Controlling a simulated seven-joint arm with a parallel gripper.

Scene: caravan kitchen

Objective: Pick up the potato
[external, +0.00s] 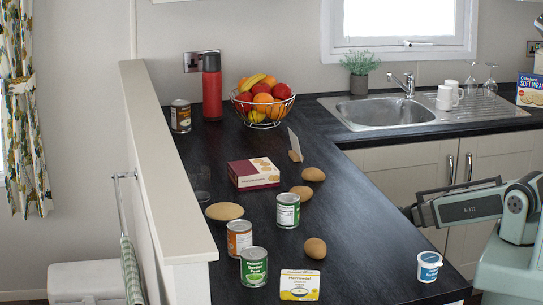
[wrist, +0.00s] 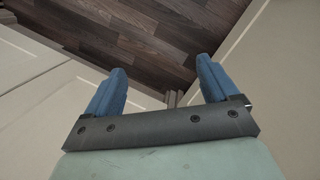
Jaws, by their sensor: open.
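Several brown, rounded, potato-like things lie on the dark worktop in the external view, and I cannot tell for sure which is the potato. One (external: 315,247) is near the front, right of the cans. Two more, one (external: 313,174) and another (external: 302,192), lie further back near the box. A larger, flatter tan one (external: 224,211) lies at the left. My gripper (wrist: 160,65) is open and empty in the wrist view, with its blue fingers apart above the floor by the cabinet doors. It is off the worktop, right of all these things. No potato shows in the wrist view.
A green-white can (external: 288,211), an orange can (external: 240,240), a green can (external: 254,267) and a yellow-white packet (external: 299,285) stand around the potato-like things. A burgundy-cream box (external: 253,174) is behind. A white-blue tub (external: 429,267) sits at right. Between lies clear worktop (external: 365,250).

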